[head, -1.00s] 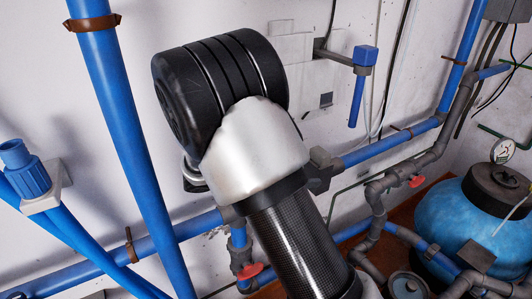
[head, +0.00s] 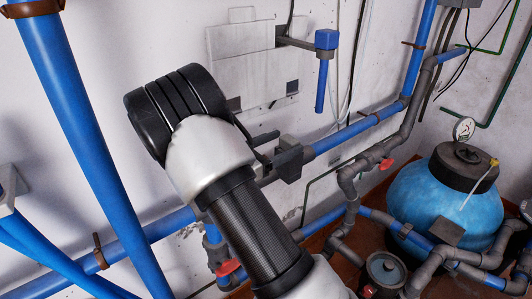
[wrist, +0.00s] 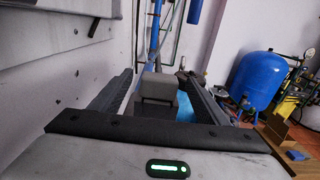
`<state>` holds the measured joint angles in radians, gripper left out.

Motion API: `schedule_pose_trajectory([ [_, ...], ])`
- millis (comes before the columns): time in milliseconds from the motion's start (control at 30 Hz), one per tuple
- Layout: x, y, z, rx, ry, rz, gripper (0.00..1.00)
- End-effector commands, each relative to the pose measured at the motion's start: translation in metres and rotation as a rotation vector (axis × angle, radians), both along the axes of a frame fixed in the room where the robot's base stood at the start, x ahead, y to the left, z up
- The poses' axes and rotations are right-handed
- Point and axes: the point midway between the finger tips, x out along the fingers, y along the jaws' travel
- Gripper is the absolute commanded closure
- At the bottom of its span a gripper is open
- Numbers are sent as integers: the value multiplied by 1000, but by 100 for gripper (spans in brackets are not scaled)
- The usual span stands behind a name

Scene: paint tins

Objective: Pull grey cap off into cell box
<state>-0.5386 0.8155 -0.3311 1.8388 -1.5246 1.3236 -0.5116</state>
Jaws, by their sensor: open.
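A grey block (head: 288,160) sits at the blue wall pipe in the head view. It also shows in the wrist view (wrist: 157,88), between and beyond my fingers. I cannot tell whether it is the grey cap. My gripper (wrist: 160,74) is open, its two dark fingers spread on either side of the block in the picture. No contact is clear. In the head view my gripper (head: 268,148) is mostly hidden behind my wrist, with its dark fingers reaching right toward the block. I cannot make out a cell box.
Blue pipes (head: 92,140) run along the white wall. A pale wall panel (head: 255,62) is above the block. A blue tank (head: 440,205) with a gauge (head: 464,129) stands at the right, near grey pipes and a red valve handle (head: 386,164). A larger blue tank (wrist: 258,78) shows in the wrist view.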

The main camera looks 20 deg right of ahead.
Motion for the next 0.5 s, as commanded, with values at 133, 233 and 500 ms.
schedule_pose_trajectory([
  [133, 10, -27, -1, 0, -1, -3, 31],
  [233, 16, -40, -1, 0, -1, -3, 31],
  [500, 23, -57, 0, 0, -1, -1, 31],
])
